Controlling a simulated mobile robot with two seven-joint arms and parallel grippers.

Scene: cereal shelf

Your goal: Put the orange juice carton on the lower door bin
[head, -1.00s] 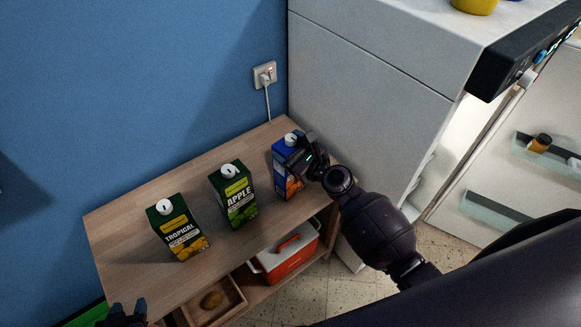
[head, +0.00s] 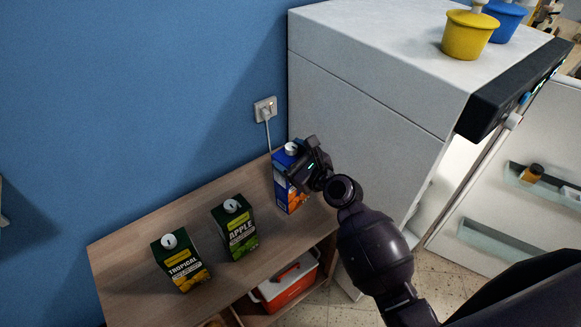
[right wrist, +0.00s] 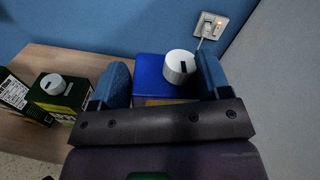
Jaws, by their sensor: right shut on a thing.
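The blue orange juice carton (head: 284,180) with a white cap is upright near the right end of the wooden shelf unit. My right gripper (head: 303,168) is shut on its upper part and holds it a little above the top. In the right wrist view, the carton's blue top (right wrist: 150,70) sits between the two fingers (right wrist: 163,85). The lower door bin (head: 495,240) is a clear tray on the open fridge door at right and looks empty where visible. My left gripper is not in view.
The apple carton (head: 236,228) and the tropical carton (head: 181,262) stand left on the shelf unit (head: 130,250). The white fridge (head: 360,110) rises just right of the carton. An upper door bin (head: 560,188) holds a small jar (head: 532,173). Yellow (head: 468,35) and blue pots stand on the fridge.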

